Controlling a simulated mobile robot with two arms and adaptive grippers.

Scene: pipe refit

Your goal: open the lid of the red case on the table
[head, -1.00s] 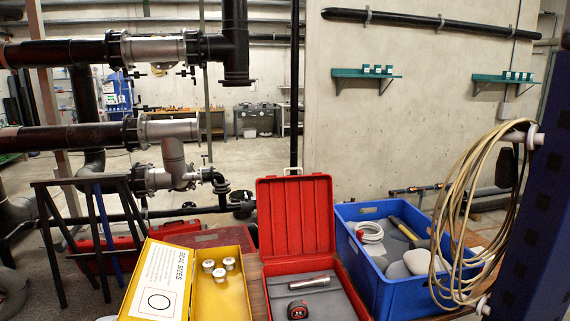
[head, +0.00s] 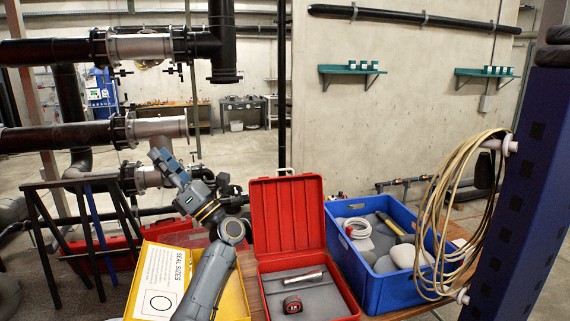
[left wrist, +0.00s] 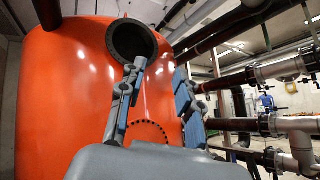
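The red case (head: 262,263) stands on the table with its lid (head: 287,215) raised upright at the back. Inside lie a silver cylinder (head: 304,277) and a red and black tape measure (head: 292,304) on grey lining. My left gripper (head: 168,168) is up to the left of the lid, apart from it, above the yellow box, pointing up and left. In the left wrist view its two fingers (left wrist: 158,80) stand apart with nothing between them. My right gripper is in neither view now.
A yellow box (head: 236,296) with a seal-size sheet (head: 160,280) is left of the case, partly behind my arm. A blue crate (head: 385,290) stands right, near a hanging cable coil (head: 440,220). An orange tank (left wrist: 75,80) fills much of the left wrist view.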

